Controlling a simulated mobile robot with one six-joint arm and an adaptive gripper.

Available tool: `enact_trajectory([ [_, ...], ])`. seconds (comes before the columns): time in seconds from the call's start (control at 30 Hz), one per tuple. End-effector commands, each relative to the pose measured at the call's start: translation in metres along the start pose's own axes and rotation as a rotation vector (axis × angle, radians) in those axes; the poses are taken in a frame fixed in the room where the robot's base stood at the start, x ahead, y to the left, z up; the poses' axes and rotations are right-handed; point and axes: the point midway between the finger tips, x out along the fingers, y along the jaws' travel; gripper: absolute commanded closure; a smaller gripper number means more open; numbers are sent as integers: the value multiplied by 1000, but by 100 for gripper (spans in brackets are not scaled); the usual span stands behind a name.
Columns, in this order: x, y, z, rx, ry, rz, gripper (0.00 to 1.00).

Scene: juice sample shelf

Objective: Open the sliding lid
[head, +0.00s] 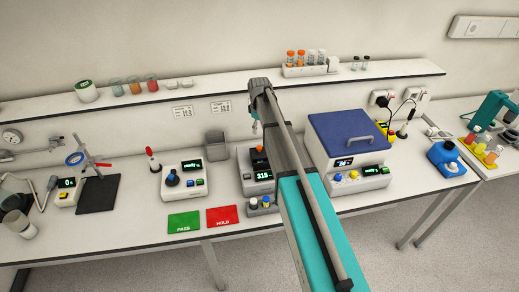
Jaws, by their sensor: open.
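The blue sliding lid (345,130) covers the top of a white bench unit (322,172) right of the middle in the head view. A grey bar handle (361,141) is fixed on the lid near its front. The lid looks closed, and the inside of the unit is hidden. My arm reaches up across the middle of the view, left of the unit. My gripper (255,121) shows only in small part at the arm's far end, over the back of the bench. It is apart from the lid and appears empty.
A white device with a dark display (260,172) stands left of the lidded unit, partly behind my arm. A blue container (446,160) stands to the right. Green (184,222) and red (222,215) mats lie at the front. A shelf (200,88) with samples runs behind.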

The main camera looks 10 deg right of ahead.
Motion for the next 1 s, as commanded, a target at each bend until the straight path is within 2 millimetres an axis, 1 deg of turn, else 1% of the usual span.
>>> enact_trajectory([
  [0.03, 8, 1, 1, 1, 0, 0, 30],
  [1.0, 81, 1, 1, 1, 0, 0, 30],
])
